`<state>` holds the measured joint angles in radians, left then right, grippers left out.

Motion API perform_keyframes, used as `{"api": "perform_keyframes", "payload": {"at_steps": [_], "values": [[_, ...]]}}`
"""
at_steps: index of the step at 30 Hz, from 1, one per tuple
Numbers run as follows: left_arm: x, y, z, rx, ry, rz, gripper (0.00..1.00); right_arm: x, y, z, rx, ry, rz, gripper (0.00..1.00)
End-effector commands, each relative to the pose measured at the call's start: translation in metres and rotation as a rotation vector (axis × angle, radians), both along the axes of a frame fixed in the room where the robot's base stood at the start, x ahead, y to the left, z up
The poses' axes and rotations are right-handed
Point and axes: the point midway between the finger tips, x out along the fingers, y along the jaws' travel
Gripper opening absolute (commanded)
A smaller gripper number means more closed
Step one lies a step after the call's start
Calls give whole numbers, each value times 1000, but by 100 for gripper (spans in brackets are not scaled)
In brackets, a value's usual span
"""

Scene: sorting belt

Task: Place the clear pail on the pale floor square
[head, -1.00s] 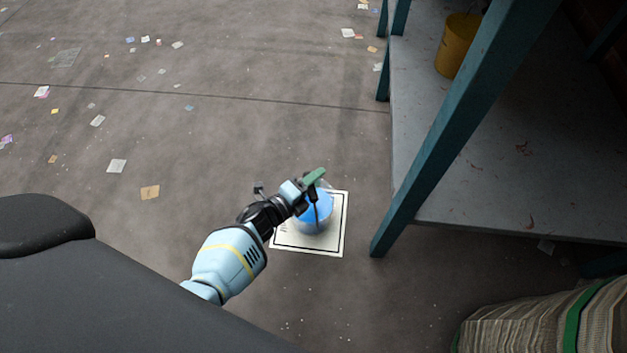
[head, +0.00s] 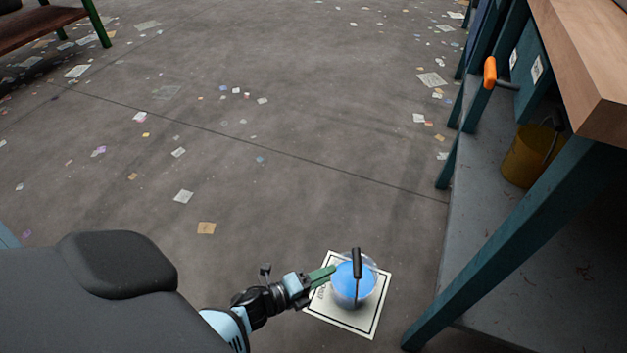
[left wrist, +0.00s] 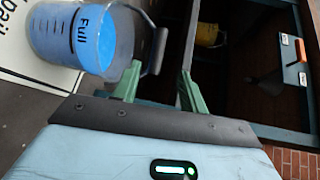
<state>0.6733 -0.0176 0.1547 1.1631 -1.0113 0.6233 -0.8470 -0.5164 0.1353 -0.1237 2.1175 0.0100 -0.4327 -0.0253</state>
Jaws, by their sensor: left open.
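The clear pail (head: 352,288) holds blue contents and stands upright on the pale floor square (head: 363,325), which has a black border line. Its handle stands up with a dark grip (head: 356,263) on top. In the left wrist view the pail (left wrist: 62,45) shows the word "Full" on its side. My left gripper (head: 328,272) has green fingers and is open at the left of the handle. In the left wrist view its fingers (left wrist: 160,85) are spread, with part of the handle showing near them. My right gripper is not in view.
A teal-framed workbench (head: 500,245) stands close to the right of the square, with a yellow bucket (head: 525,158) on its lower shelf. An orange-handled tool (head: 490,72) is at the bench. Flat paper scraps litter the otherwise open floor at the left and back.

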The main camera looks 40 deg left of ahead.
Motion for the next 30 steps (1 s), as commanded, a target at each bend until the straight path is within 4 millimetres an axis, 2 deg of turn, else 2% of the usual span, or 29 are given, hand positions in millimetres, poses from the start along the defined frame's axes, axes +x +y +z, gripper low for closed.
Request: {"api": "perform_keyframes", "payload": {"at_steps": [8,11,13,17,21,26,30], "values": [[-2,1,-1,-4,6,6,43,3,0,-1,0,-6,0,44],[-18,7,-7,-36,44,44,43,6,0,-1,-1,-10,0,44],[-40,15,-13,-86,97,98,43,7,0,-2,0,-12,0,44],[-100,33,-25,-235,240,253,43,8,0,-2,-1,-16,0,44],[-173,45,-31,-427,414,438,43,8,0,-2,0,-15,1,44],[-260,45,-28,-655,632,656,43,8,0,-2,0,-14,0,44],[-337,33,-16,-851,838,857,43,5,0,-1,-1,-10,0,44]]}}
